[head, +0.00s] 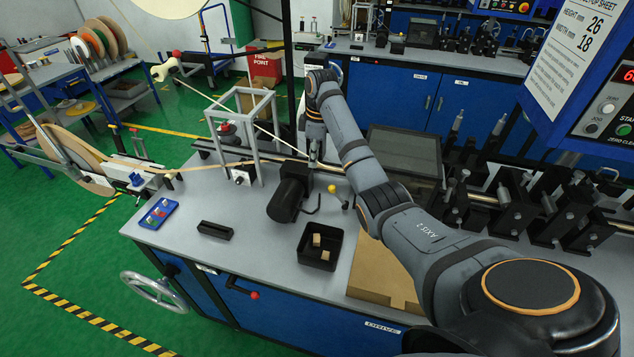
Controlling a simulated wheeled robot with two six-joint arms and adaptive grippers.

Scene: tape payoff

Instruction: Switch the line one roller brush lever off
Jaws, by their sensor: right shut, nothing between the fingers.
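My right arm reaches from the lower right up over the bench, and its wrist bends down behind the rail. My right gripper (314,155) points down, small and shut, with nothing visible in it, close to the rail at the back of the black motor (289,192). A lever with a yellow knob (331,188) stands on the bench just in front and right of the gripper, apart from it. Another lever with a red knob (254,295) sticks out of the blue front panel. No readable label shows which lever is the roller brush one. My left gripper is not in view.
A grey frame (243,125) stands over the tape path left of my gripper. A black tray (320,262) with tan blocks, a black slotted block (215,230) and a blue tray (159,212) lie on the bench. Black clamps (500,205) crowd the right side.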

